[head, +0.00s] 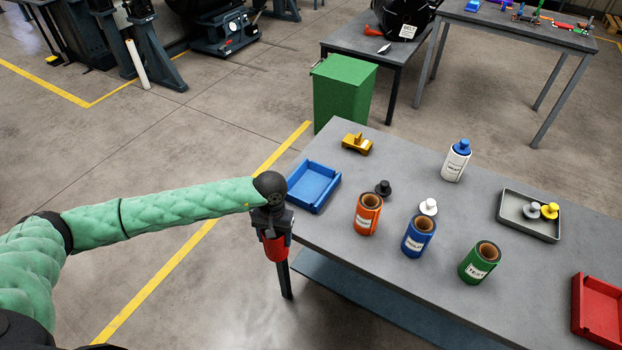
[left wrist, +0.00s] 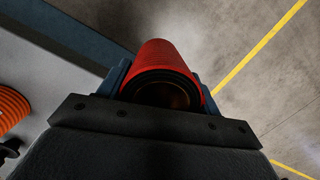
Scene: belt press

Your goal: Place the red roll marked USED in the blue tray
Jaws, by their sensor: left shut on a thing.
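My left gripper (head: 270,228) is shut on a red roll (head: 275,249), below and left of the blue tray in the head view, at the table's left edge. In the left wrist view the red roll (left wrist: 166,62) sits between the fingers, its dark hollow end towards the camera. No marking on it can be read. The blue tray (head: 313,184) lies empty on the left end of the grey table (head: 400,180). The roll is outside the tray. My right gripper is not in view.
An orange roll (head: 367,214), a blue roll (head: 418,237) and a green roll (head: 479,262) stand on the table. A dark knobbed weight (head: 383,188) is near the tray. A yellow object (head: 356,145) lies behind it. A grey tray (head: 528,216) and red tray (head: 598,310) are right.

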